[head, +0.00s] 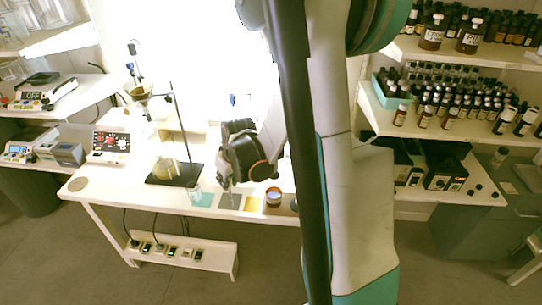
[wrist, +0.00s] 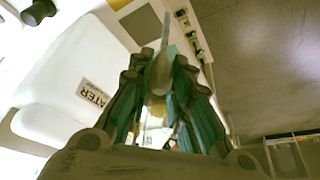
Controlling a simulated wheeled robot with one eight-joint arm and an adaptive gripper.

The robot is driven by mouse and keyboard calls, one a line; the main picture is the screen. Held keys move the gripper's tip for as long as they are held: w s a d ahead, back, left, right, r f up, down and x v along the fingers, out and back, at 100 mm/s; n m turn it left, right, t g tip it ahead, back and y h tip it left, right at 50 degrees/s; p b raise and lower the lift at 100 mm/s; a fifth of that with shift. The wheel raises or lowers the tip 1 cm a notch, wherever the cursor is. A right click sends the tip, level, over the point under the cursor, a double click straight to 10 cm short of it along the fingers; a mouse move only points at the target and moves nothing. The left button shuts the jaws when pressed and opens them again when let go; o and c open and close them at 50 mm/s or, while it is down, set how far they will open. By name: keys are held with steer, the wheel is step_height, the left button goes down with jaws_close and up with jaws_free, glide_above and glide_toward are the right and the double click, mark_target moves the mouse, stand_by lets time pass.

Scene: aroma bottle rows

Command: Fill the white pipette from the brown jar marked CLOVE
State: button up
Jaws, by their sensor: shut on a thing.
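My gripper (head: 230,184) is low over the front edge of the white bench in the head view. In the wrist view, its teal-padded fingers (wrist: 158,112) are shut on a slender pale thing, apparently the white pipette (wrist: 162,62), whose narrow end sticks out beyond the fingertips. A small round open-topped jar (head: 273,197) stands on the bench just right of my gripper. It looks brownish with a bluish top; no label is readable.
A clear beaker (head: 195,194) stands on or by a teal mat (head: 205,201), left of my gripper. A yellow mat (head: 252,204) lies between gripper and jar. A stand (head: 178,179) with glassware is further left. A white container (wrist: 80,75) with a label ending "ATER" shows in the wrist view.

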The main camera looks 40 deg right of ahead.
steer(key=s+d+r, duration=0.1)
steer(key=s+d, duration=0.1)
steer(key=d, duration=0.6)
steer(key=s+d+r, duration=0.2)
steer(key=d, duration=0.6)
steer(key=shift+s+r+m+b, duration=0.15)
steer(key=shift+m+b, duration=0.15)
step_height(320, 180, down, 10)
steer(key=b, duration=0.8)
jaws_close()
jaws_free()
